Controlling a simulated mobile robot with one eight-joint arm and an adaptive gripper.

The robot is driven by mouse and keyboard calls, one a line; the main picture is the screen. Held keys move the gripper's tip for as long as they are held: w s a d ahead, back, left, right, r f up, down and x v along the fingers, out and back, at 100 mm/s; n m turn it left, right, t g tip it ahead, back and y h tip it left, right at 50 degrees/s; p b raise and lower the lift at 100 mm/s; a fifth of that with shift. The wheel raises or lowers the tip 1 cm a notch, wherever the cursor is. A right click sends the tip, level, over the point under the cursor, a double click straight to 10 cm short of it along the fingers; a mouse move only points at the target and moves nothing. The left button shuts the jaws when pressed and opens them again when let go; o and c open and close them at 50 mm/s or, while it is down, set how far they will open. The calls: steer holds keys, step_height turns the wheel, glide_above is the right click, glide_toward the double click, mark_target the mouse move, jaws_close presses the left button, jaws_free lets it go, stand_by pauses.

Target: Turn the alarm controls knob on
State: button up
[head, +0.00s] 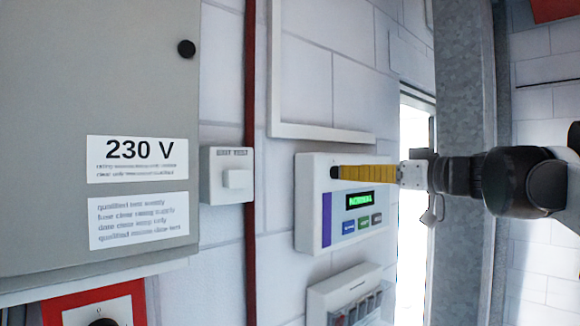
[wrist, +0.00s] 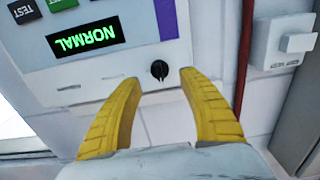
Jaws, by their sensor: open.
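The alarm controls panel (head: 312,205) is a white wall box with a purple stripe and a green display (head: 359,200) reading NORMAL. Its knob (wrist: 159,69) is small, round and black, and shows in the wrist view between and just beyond my fingertips. In the head view the knob (head: 334,172) shows at the panel's upper left, at the tip of my yellow fingers. My gripper (wrist: 160,74) is open, with one yellow finger on each side of the knob. I cannot tell whether a finger touches the panel face. The knob's pointer direction is hard to read.
A white wall switch (head: 228,175) and a dark red pipe (head: 250,150) are left of the panel. A grey 230 V cabinet (head: 100,60) stands further left. A small box with a clear front (head: 346,295) is below the panel. A metal column (head: 465,150) is at right.

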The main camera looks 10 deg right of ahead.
mark_target(339, 173)
steer(key=shift+p+x, duration=0.35)
steer(key=shift+x, duration=1.9)
jaws_close()
